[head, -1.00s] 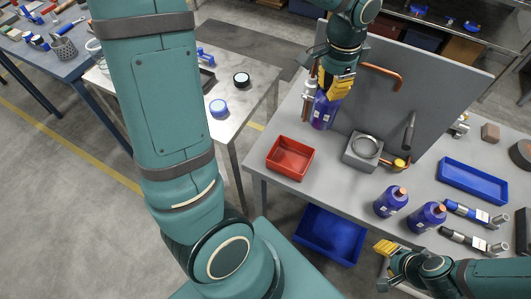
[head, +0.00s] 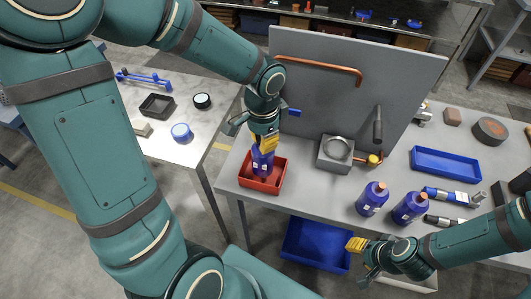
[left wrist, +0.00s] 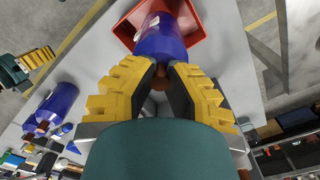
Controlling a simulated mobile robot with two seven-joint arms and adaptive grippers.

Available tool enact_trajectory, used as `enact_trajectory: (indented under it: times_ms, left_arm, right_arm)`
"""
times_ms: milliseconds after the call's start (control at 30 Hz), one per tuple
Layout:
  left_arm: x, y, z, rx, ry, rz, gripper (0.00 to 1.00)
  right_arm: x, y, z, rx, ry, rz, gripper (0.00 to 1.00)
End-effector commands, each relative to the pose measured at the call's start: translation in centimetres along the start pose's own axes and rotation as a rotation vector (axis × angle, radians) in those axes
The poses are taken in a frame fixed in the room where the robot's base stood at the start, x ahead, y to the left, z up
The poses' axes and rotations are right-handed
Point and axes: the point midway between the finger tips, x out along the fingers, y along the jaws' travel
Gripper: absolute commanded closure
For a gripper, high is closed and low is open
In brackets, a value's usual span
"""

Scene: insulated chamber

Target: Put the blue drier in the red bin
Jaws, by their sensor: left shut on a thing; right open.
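My left gripper (head: 266,146) is shut on a blue drier (head: 262,163), a dark blue canister with a label. It holds the drier upright over the red bin (head: 274,188), within its outline; whether the base touches the bin floor I cannot tell. In the left wrist view the yellow fingers (left wrist: 160,75) close on the neck of the drier (left wrist: 160,38), with the red bin (left wrist: 203,35) beyond. Two more blue driers (head: 372,198) (head: 409,208) with copper tops stand at the front right. My right gripper (head: 362,258) is open and empty near the table's front edge.
A grey panel with a copper pipe (head: 325,68) rises behind the bin. A grey block with a round ring (head: 335,155) stands right of it. A blue tray (head: 445,162) lies further right. A blue crate (head: 315,245) sits below the table. A second table stands left.

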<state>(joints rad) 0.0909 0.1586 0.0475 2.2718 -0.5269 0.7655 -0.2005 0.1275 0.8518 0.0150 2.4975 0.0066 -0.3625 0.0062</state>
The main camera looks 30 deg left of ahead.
Motion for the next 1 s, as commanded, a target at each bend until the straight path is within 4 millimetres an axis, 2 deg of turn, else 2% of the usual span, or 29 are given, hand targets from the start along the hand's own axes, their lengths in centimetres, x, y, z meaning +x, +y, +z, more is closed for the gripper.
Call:
enact_trajectory:
  times_ms: [333,733,800,833,1000]
  left_arm:
    - [3.4,0.1,0.9,-0.001,0.001,0.0,1.0]
    - [3.8,0.2,1.0,0.0,0.001,0.0,1.0]
    - [3.8,0.2,1.1,0.0,0.0,0.0,0.7]
    - [3.7,0.2,1.1,0.0,0.0,0.0,0.61]
    - [3.7,0.2,1.1,0.0,0.0,0.0,0.61]
  right_arm:
    - [2.6,1.0,1.1,-0.008,-0.023,-0.003,0.53]
    - [2.8,1.0,1.3,-0.009,-0.027,-0.003,0.53]
    - [2.7,1.0,1.3,-0.009,-0.027,-0.003,0.53]
    - [2.7,1.0,1.3,-0.009,-0.027,-0.003,0.53]
    - [2.7,1.0,1.3,-0.009,-0.027,-0.003,0.53]
